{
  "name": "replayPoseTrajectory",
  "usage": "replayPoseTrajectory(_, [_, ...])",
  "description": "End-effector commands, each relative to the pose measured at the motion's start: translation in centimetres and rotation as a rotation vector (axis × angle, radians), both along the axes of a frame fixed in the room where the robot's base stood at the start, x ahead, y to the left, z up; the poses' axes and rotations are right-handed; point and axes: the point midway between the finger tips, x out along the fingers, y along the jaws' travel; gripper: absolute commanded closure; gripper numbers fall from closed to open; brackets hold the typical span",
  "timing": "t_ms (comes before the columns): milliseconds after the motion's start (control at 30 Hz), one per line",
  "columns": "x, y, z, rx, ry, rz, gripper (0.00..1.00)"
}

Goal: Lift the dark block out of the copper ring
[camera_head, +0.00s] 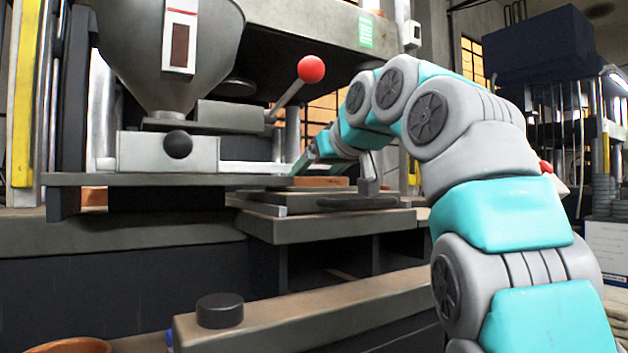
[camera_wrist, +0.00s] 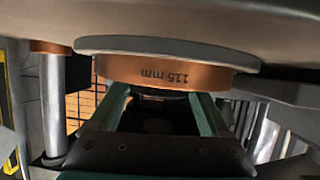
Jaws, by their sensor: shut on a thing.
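In the wrist view the copper ring (camera_wrist: 165,73), marked "115 mm", lies across the top middle against a pale grey plate (camera_wrist: 165,46). My gripper (camera_wrist: 162,97) has its two teal fingers reaching up to the ring. Its jaws are shut on a dark thing between them, which looks like the dark block (camera_wrist: 158,115); its outline is lost in shadow. I cannot tell how deep it sits in the ring. In the head view my gripper (camera_head: 299,167) is at the press, beside the copper ring (camera_head: 321,182); the block cannot be made out there.
A hopper (camera_head: 170,50) and a red-knobbed lever (camera_head: 311,69) stand close to the left of my arm. The press's upper beam (camera_head: 320,30) hangs above. A dark round puck (camera_head: 219,310) sits on a nearer ledge. A metal post (camera_wrist: 53,105) stands left in the wrist view.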

Motion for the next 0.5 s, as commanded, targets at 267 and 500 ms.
replayPoseTrajectory(267, [0.00,0.00,-0.01,0.000,0.000,0.000,0.72])
replayPoseTrajectory(500, [0.00,0.00,0.01,0.000,0.000,0.000,0.95])
